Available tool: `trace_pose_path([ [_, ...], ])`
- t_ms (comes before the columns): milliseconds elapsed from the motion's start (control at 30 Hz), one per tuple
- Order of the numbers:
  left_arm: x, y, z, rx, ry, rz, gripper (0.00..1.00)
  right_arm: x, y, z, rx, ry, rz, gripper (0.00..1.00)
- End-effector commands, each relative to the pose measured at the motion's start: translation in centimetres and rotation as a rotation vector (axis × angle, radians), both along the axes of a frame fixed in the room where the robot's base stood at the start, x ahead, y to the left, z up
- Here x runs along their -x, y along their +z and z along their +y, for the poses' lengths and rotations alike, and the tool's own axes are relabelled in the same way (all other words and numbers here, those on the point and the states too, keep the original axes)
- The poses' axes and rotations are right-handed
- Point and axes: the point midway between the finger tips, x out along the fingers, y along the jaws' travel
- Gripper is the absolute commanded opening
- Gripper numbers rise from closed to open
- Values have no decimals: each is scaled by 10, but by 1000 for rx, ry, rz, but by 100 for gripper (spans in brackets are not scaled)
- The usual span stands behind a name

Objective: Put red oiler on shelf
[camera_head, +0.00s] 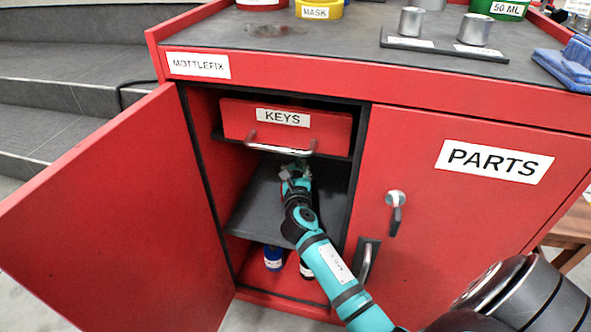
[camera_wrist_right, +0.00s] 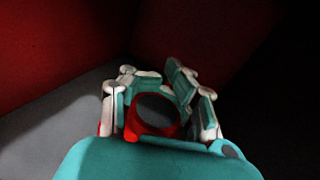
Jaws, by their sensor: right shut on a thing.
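My right gripper (camera_head: 294,167) is inside the open left compartment of the red cabinet, above the grey shelf (camera_head: 258,200) and below the KEYS drawer. In the wrist view its fingers (camera_wrist_right: 155,82) are closed around a red round object with a dark round end, apparently the red oiler (camera_wrist_right: 155,110). The grey shelf surface (camera_wrist_right: 50,130) lies beside and behind it in that view; I cannot tell whether the oiler touches it. In the head view the oiler is hidden by my gripper and arm. My left gripper is not in view.
The KEYS drawer (camera_head: 285,124) with its handle (camera_head: 282,150) is just above my gripper. The open door (camera_head: 110,215) stands at left. A blue container (camera_head: 273,258) is on the cabinet floor, with another partly hidden by my arm. The PARTS door (camera_head: 460,210) is shut.

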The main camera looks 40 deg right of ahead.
Motion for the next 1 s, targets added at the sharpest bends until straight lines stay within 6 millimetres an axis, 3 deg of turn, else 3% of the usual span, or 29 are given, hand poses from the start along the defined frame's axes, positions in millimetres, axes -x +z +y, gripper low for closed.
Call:
trace_pose_path([
  [167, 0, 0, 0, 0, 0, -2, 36, 0, -2, 0, 1, 0, -2, 0],
  [200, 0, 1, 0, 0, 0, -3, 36, 0, -2, 0, 0, 0, 0, 10],
  [533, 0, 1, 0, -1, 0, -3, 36, 0, -2, 0, 0, 0, 0, 53],
  [867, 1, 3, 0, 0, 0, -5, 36, 1, 2, 1, 0, 0, 0, 53],
  [1000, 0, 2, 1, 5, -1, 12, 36, 16, 3, 11, 0, 2, 3, 53],
])
